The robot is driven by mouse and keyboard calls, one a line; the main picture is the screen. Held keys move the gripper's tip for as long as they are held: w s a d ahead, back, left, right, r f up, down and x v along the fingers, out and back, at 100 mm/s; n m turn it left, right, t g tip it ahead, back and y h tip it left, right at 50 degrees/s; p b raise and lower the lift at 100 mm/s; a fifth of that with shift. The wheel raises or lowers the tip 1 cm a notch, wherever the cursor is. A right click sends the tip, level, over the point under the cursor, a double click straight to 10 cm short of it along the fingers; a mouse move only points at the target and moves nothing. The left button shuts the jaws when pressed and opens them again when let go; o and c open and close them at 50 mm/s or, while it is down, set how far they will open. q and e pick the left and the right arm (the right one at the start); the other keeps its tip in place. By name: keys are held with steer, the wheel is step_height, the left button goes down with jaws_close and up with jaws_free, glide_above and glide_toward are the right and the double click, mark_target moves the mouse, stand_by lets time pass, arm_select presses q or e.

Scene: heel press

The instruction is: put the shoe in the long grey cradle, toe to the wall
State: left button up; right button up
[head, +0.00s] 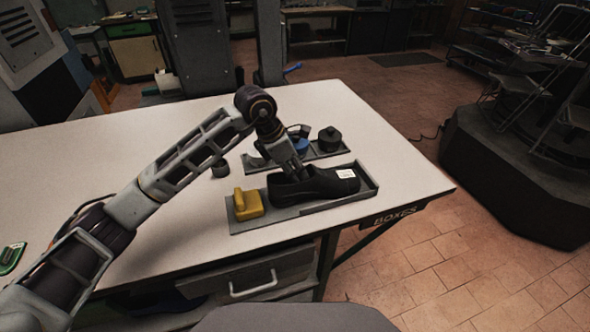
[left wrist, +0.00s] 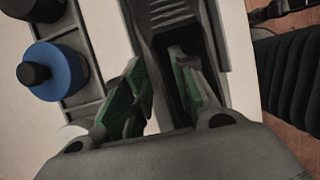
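A black shoe (head: 319,187) with a white label near its right end lies lengthwise in the long grey cradle (head: 283,218). Its opening is at the left, and its toe points right, to the cradle's raised end wall (head: 371,177). My left gripper (head: 298,174) is at the shoe's opening. In the left wrist view the green-padded fingers (left wrist: 158,66) have closed in on the side of the shoe (left wrist: 185,14), one outside and one in the opening. The contact is partly hidden. My right gripper is not in view.
A yellow block (head: 248,204) sits at the cradle's left end. Behind is a grey rack (head: 318,155) with a blue round piece (head: 300,144) and a black knobbed piece (head: 330,139). A small dark piece (head: 220,168) lies left of it. The table's (head: 100,150) left is mostly clear.

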arm_select(q)
steer(key=shift+r, duration=0.25)
steer(key=shift+a+r, duration=0.2)
steer(key=shift+r, duration=0.15)
steer(key=b+v, duration=0.1)
steer(key=v, duration=1)
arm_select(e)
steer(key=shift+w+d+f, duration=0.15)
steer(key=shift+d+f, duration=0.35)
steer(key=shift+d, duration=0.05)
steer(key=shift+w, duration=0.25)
